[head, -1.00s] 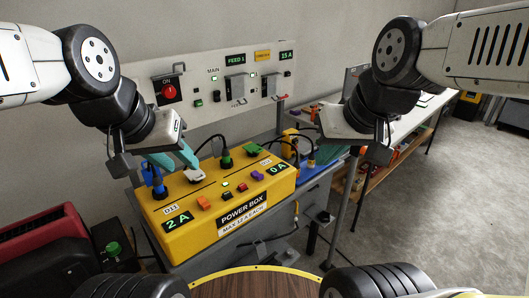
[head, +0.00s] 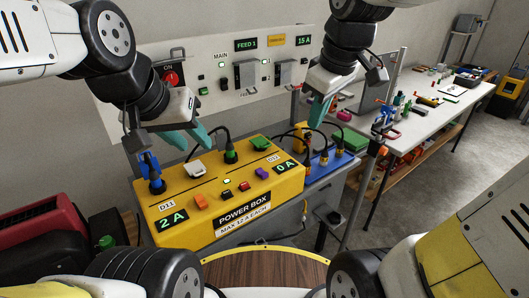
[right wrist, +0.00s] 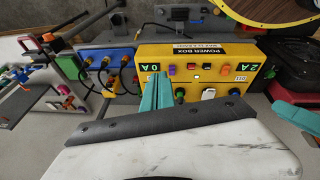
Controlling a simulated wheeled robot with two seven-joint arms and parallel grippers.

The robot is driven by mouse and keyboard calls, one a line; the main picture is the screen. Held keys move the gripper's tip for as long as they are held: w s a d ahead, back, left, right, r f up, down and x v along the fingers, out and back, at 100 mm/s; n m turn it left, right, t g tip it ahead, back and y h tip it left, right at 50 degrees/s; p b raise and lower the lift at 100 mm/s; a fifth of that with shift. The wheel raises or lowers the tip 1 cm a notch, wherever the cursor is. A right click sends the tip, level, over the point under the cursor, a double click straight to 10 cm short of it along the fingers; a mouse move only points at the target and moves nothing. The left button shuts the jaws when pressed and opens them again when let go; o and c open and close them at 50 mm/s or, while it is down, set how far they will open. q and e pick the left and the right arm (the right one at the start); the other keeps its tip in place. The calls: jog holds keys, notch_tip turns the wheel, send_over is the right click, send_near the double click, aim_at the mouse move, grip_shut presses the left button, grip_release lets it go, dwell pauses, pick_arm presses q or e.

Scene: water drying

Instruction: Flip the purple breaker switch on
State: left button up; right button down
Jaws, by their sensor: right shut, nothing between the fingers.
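The purple breaker switch (head: 262,173) is on the top of the yellow power box (head: 290,187), left of the green "0 A" display (head: 286,167). In the right wrist view the purple switch (right wrist: 171,70) shows just beyond my fingers. My right gripper (head: 316,122) is shut and empty, pointing down above and behind the box's right end, apart from the switch. Its teal fingers also show in the right wrist view (right wrist: 156,82). My left gripper (head: 192,146) has its teal fingers spread and empty, above the back left of the box.
A wall panel (head: 210,62) stands behind. A cluttered workbench (head: 425,120) is at right.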

jog(key=w+a+f+n+g, duration=0.25)
jog(key=w+a+n, duration=0.25)
jog(key=w+n, duration=0.25)
jog(key=n+g+h, duration=0.2)
jog(key=n, duration=0.7)
send_over(264, 173)
jog(key=w+a, duration=0.1)
jog(key=w, duration=0.1)
notch_tip(264, 173, down, 7)
jog(key=shift+s, duration=0.2)
jog(key=shift+m, duration=0.25)
jog(key=f, duration=0.4)
jog(key=s+f, duration=0.1)
jog(key=f, duration=0.4)
jog(key=d+f, duration=0.1)
jog(key=f, duration=0.3)
jog(key=shift+s+f, duration=0.25)
jog(key=shift+f, duration=0.1)
jog(key=shift+f, duration=0.1)
jog(key=shift+s+f, duration=0.1)
jog(key=shift+f, duration=0.05)
